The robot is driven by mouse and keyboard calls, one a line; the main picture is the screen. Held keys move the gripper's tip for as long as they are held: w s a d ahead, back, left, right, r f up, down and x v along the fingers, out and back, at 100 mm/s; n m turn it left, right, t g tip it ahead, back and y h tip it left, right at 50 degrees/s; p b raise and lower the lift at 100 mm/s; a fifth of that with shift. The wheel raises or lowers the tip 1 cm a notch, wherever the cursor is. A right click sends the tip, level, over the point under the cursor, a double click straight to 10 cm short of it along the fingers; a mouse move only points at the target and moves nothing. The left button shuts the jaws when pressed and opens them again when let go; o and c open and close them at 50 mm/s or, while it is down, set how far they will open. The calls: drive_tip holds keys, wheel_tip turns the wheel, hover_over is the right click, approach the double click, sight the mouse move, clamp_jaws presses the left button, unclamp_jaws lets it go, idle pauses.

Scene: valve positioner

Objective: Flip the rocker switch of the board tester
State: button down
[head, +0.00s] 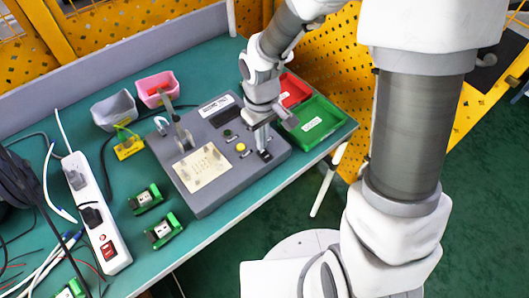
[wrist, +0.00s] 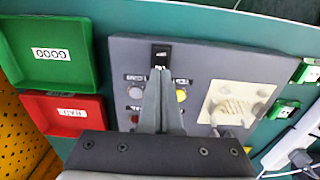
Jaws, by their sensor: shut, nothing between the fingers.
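The grey board tester (head: 225,185) sits on the green bench, with a cream plate and a lever clamp on its left half. Its black rocker switch (head: 265,155) is near the front right edge. In the wrist view the rocker switch (wrist: 161,53) shows just beyond my fingertips. My gripper (head: 262,146) points down over the tester, shut and empty, with its tips at or very close to the switch. It also shows in the wrist view (wrist: 158,72). I cannot tell whether the tips touch the switch. The fingers hide its near end.
A green tray (head: 327,134) labelled GOOD and a red tray (head: 297,97) stand right of the tester. A yellow button (head: 241,147) is beside the gripper. Small green boards (head: 146,198), a white power strip (head: 99,222) and loose cables lie to the left.

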drive_tip(key=shift+f+b, duration=0.75)
drive_tip(key=shift+f, duration=0.15)
idle(0.5)
drive_tip(key=shift+r, duration=0.15)
drive_tip(key=shift+r+p, duration=2.95)
drive_tip(key=shift+r, duration=0.45)
drive_tip(key=s+d+r+m+t, duration=0.2)
drive_tip(key=s+d+r, duration=0.1)
drive_tip(key=r, duration=0.4)
drive_tip(key=s+d+r+m+t, duration=0.1)
drive_tip(key=s+d+r+m, duration=0.1)
drive_tip(key=s+d+r, duration=0.2)
drive_tip(key=s+d+r+m+t, duration=0.2)
drive_tip(key=s+r, duration=0.3)
drive_tip(key=r, duration=0.5)
drive_tip(key=shift+s+d+r+m+t, duration=0.2)
drive_tip(key=shift+d+r+m+t, duration=0.15)
drive_tip(key=shift+d, duration=0.45)
drive_tip(key=shift+f, duration=0.1)
